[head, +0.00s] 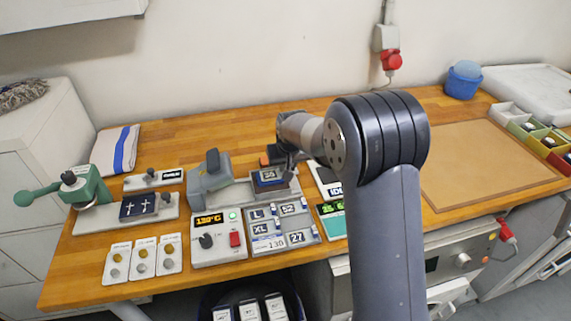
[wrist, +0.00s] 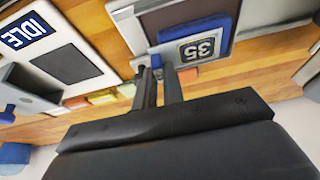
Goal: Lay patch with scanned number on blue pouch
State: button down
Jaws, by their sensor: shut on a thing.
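A dark patch with the pale number 35 (head: 269,174) is at the heat press in the head view. In the wrist view the patch (wrist: 196,48) shows upside down, just beyond the fingertips. My gripper (head: 287,160) is at the patch's far right side. In the wrist view my gripper (wrist: 157,72) is shut on a small blue part at the patch's edge. I cannot tell whether the patch lies flat on the pouch.
A grey tray (head: 316,236) in front holds patches marked L, XL, 52 and 27. The press head (head: 209,176) stands left of the pouch. A control box (head: 207,247) reads 130°C. An IDLE panel (head: 334,190) stands right. A brown mat (head: 480,165) is bare.

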jog(key=shift+f, duration=0.2)
jog(key=c, duration=1.5)
grip_release()
jog(key=shift+r, duration=0.1)
jog(key=shift+r, duration=0.4)
jog(key=b+v, duration=0.1)
jog(key=v, duration=1)
jog(key=shift+s+d+r+b, duration=0.1)
jog(key=shift+s+r+b, duration=0.15)
jog(key=shift+b, duration=0.1)
jog(key=shift+f, duration=0.1)
